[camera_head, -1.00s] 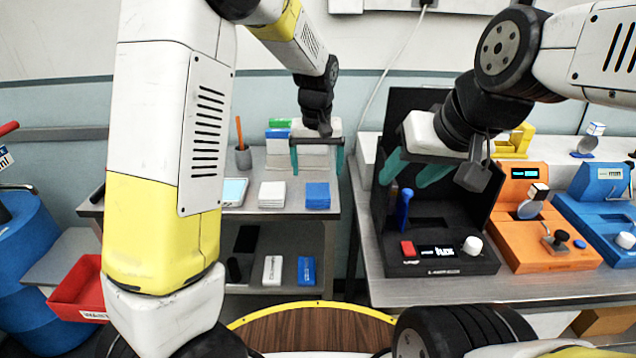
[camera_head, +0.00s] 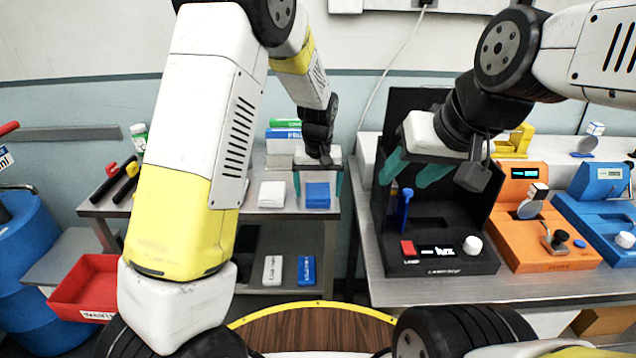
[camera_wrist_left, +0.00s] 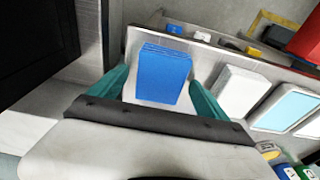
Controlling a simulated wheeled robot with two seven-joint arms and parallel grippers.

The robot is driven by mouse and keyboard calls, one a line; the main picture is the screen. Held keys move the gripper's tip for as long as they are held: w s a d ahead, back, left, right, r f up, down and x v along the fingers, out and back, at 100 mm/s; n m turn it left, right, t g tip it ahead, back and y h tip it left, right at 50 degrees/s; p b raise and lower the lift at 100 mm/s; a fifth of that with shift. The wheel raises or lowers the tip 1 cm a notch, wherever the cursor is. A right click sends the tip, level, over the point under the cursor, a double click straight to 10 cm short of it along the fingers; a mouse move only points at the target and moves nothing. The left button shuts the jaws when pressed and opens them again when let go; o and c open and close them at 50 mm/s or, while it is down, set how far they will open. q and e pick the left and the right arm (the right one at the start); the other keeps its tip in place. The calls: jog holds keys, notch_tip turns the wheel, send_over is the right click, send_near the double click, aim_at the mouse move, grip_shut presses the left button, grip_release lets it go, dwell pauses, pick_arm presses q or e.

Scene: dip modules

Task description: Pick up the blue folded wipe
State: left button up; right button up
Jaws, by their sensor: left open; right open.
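The blue folded wipe (camera_head: 317,195) lies as a small stack near the front edge of the left metal table. In the left wrist view the blue wipe (camera_wrist_left: 163,74) sits between the two teal fingers. My left gripper (camera_head: 318,186) is open, with its fingers on either side of the wipe and not closed on it. I cannot tell how far above the table its tips are. My right gripper (camera_head: 406,178) is open and empty, in front of the black machine on the right table.
A white folded stack (camera_head: 271,194) lies just left of the wipe. White and blue packs (camera_head: 305,270) lie on the lower shelf. A red bin (camera_head: 88,287) stands at the left. The black machine (camera_head: 440,262) and orange machine (camera_head: 540,240) stand on the right table.

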aim_at(318, 188)
pick_arm(q)
jog(key=shift+f, duration=0.25)
dwell(0.4)
jog(key=c, duration=1.4)
jog(key=shift+r, duration=0.15)
notch_tip(318, 188, up, 4)
jog(key=shift+f, duration=0.15)
jog(key=s+a, duration=0.1)
jog(key=s, duration=0.4)
jog(key=s+a+r, duration=0.1)
jog(key=s, duration=0.4)
jog(key=s+a, duration=0.1)
jog(key=s, duration=0.4)
jog(key=shift+s+a+r, duration=0.25)
jog(key=shift+s+a, duration=0.05)
jog(key=shift+a, duration=0.05)
